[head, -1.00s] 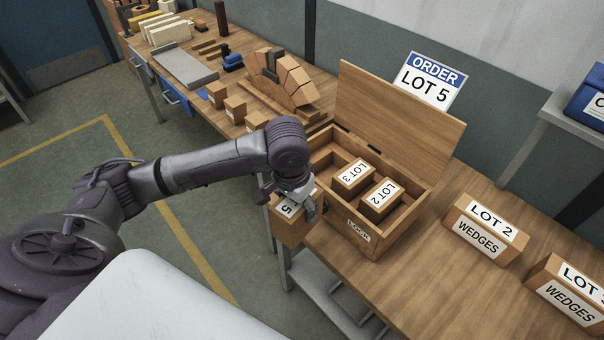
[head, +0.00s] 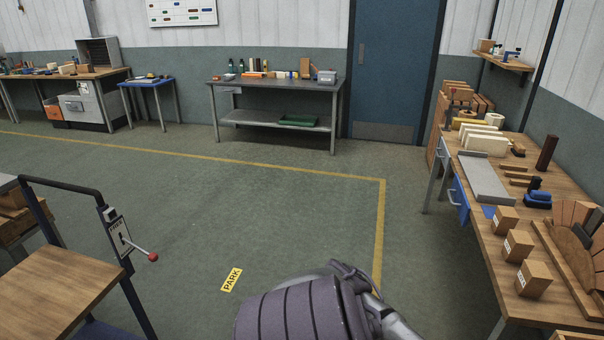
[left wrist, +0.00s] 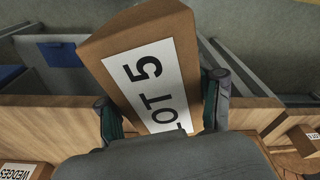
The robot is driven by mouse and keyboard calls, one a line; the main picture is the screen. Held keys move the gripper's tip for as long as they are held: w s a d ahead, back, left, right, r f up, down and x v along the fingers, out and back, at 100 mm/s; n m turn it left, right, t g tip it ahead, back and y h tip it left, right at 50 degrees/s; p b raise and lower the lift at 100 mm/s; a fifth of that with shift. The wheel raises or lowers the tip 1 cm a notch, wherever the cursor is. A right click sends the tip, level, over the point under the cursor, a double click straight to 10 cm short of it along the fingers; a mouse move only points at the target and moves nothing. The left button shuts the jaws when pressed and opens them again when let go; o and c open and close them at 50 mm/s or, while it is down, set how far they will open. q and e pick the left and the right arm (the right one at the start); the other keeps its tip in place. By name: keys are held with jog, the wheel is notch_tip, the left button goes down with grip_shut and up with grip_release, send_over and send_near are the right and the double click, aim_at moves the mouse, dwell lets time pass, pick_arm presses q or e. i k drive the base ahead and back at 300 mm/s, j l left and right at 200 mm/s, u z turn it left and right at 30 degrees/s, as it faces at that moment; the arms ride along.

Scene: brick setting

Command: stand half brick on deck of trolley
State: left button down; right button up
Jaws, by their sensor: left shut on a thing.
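My left gripper (left wrist: 164,112) is shut on a brown block labelled LOT 5 (left wrist: 180,40), with one finger on each side of it in the left wrist view. Whether this block is the half brick, I cannot tell. The left gripper itself is out of the head view. The trolley stands at the lower left of the head view, with a bare wooden deck (head: 58,288), a dark handle frame (head: 62,190) and a red-knobbed lever (head: 153,257). The deck is partly cut off by the frame edge. My right gripper is in neither view.
A workbench (head: 455,205) on the right holds several small labelled blocks (head: 518,244), a wooden arch form and tools. A yellow PARK plate (head: 231,280) lies on the open floor. A grey bench (head: 275,90) stands at the back beside a blue door (head: 388,70).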

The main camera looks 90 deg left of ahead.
aim_at(39, 319)
jog(key=u, duration=1.4)
jog(key=j+u, duration=0.3)
jog(key=u, duration=0.15)
jog(key=j+u, duration=0.3)
jog(key=u, duration=0.2)
jog(key=j+u, duration=0.3)
jog(key=u, duration=0.15)
jog(key=j+u, duration=0.25)
jog(key=u, duration=0.25)
jog(key=i+j+u, duration=0.15)
jog(key=i+j, duration=0.2)
jog(key=j, duration=0.25)
jog(key=i+j+u, duration=0.2)
jog(key=i+j, duration=0.2)
jog(key=j, duration=0.1)
